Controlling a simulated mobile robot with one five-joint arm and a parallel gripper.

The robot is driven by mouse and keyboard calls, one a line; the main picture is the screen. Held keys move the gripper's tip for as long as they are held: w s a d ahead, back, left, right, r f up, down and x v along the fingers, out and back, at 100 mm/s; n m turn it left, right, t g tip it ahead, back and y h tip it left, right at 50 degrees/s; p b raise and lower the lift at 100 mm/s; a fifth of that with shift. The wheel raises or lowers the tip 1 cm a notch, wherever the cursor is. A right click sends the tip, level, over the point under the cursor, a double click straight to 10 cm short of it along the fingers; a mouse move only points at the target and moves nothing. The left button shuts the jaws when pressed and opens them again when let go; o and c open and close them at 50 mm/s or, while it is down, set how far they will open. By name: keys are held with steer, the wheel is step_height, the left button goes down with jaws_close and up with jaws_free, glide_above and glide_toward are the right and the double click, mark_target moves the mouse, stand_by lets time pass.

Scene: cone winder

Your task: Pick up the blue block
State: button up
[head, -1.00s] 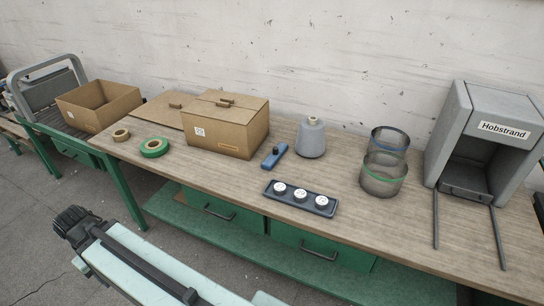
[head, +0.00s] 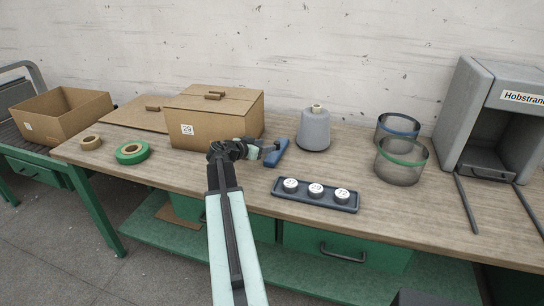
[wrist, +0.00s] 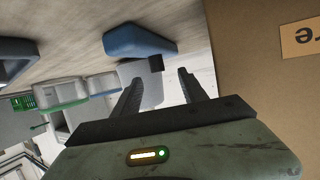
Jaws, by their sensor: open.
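The blue block (head: 279,152) lies on the workbench between the cardboard box and the grey cone; it looks like a long bar with a dark knob. In the wrist view the blue block (wrist: 138,40) is at the top, beyond the fingers, with its dark knob just ahead of them. My gripper (head: 262,150) is just left of the block, between it and the box. In the wrist view my gripper (wrist: 157,80) has its two dark fingers spread, with nothing held between them. The block's far end is partly unclear in the head view.
The closed cardboard box (head: 213,121) stands close left of my gripper, and its wall (wrist: 270,100) fills the right of the wrist view. The grey cone (head: 314,132) stands right of the block. A dark tray (head: 322,204) with three white round pieces lies in front.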

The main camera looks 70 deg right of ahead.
mark_target(277, 142)
steer(key=shift+s+d, duration=0.3)
steer(key=shift+s, duration=0.1)
steer(key=shift+b+x, duration=0.6)
steer(key=shift+x, duration=0.75)
steer(key=b+x, duration=0.1)
steer(key=x, duration=0.3)
steer(key=shift+d+f+b, duration=0.3)
steer(key=shift+b, duration=0.05)
steer(key=shift+a, duration=0.1)
jaws_close()
steer(key=shift+r, duration=0.1)
